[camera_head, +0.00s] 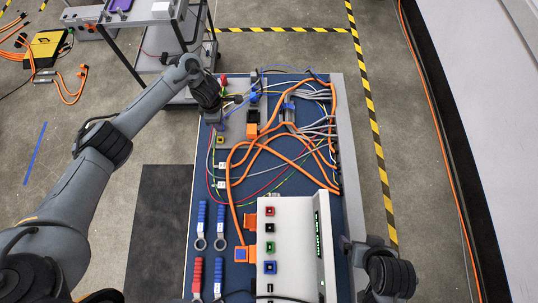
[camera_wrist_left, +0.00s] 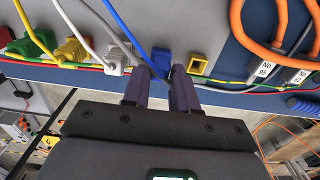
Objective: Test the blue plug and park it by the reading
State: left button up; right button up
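A blue plug (camera_wrist_left: 160,62) with a blue cable sits at the edge of the bench, between a white plug (camera_wrist_left: 116,66) and a yellow-rimmed socket (camera_wrist_left: 197,65) in the left wrist view. My left gripper (camera_wrist_left: 163,72) has its fingertips on either side of it, with a narrow gap; whether they grip it is unclear. In the head view my left gripper (camera_head: 220,117) is at the board's left edge. A white tester (camera_head: 287,215) with red, black, green and blue sockets stands at the front, with a green-lit reading display (camera_head: 317,236).
Yellow and green plugs (camera_wrist_left: 70,50) stand left of the white one. Orange cables (camera_head: 262,150) cross the board. An orange connector with a blue face (camera_head: 241,254) lies left of the tester. Blue-handled tools (camera_head: 220,222) and a red-handled one (camera_head: 197,275) lie at the front left.

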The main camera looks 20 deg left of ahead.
pick_arm(q)
jog(key=o, duration=0.3)
jog(key=shift+o, duration=0.2)
jog(key=shift+r, duration=0.1)
